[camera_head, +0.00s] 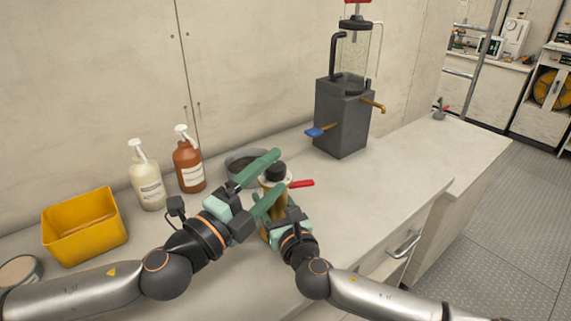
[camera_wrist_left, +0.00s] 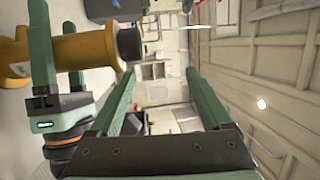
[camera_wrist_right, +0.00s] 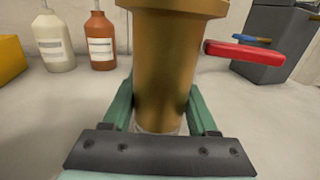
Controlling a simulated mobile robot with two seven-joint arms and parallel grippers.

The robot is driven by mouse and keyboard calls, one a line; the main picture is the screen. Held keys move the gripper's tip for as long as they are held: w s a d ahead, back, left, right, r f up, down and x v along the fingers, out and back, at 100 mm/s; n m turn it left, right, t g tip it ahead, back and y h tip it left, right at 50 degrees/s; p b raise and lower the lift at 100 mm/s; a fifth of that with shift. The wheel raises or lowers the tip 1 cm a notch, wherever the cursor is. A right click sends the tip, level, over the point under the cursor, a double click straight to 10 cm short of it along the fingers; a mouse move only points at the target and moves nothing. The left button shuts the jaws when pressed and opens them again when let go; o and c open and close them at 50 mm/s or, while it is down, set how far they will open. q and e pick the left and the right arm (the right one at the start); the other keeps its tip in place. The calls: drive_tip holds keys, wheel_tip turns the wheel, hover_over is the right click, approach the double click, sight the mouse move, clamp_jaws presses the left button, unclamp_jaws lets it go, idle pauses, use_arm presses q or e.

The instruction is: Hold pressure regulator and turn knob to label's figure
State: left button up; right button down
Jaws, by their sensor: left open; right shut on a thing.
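The pressure regulator has a brass body that fills the middle of the right wrist view (camera_wrist_right: 165,65), with a red lever (camera_wrist_right: 245,54) on its right side. In the head view its black knob (camera_head: 275,172) shows on top, and the rest is mostly behind the grippers. My right gripper (camera_wrist_right: 158,118) is shut on the brass body, which stands upright. My left gripper (camera_head: 266,184) is open, its green fingers near the knob's height. In the left wrist view the knob (camera_wrist_left: 130,44) lies to the left, outside the finger gap. I cannot read a figure on any label.
A dark bowl (camera_head: 238,158) stands just behind the regulator. A white pump bottle (camera_head: 148,184), an amber pump bottle (camera_head: 188,168) and a yellow bin (camera_head: 84,228) stand to the left. A grey machine with a clear cylinder (camera_head: 342,120) stands at the back right.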

use_arm(q)
drive_tip(key=a+f+m+g, duration=0.25)
drive_tip(key=a+m, duration=0.25)
drive_tip(key=m, duration=1.4)
drive_tip(key=shift+h, duration=0.3)
drive_tip(key=x, duration=1.1)
drive_tip(key=shift+w+f, duration=0.2)
drive_tip(key=shift+w, duration=0.25)
drive_tip(key=shift+c, duration=0.4)
clamp_jaws()
drive_tip(key=shift+t, duration=0.25)
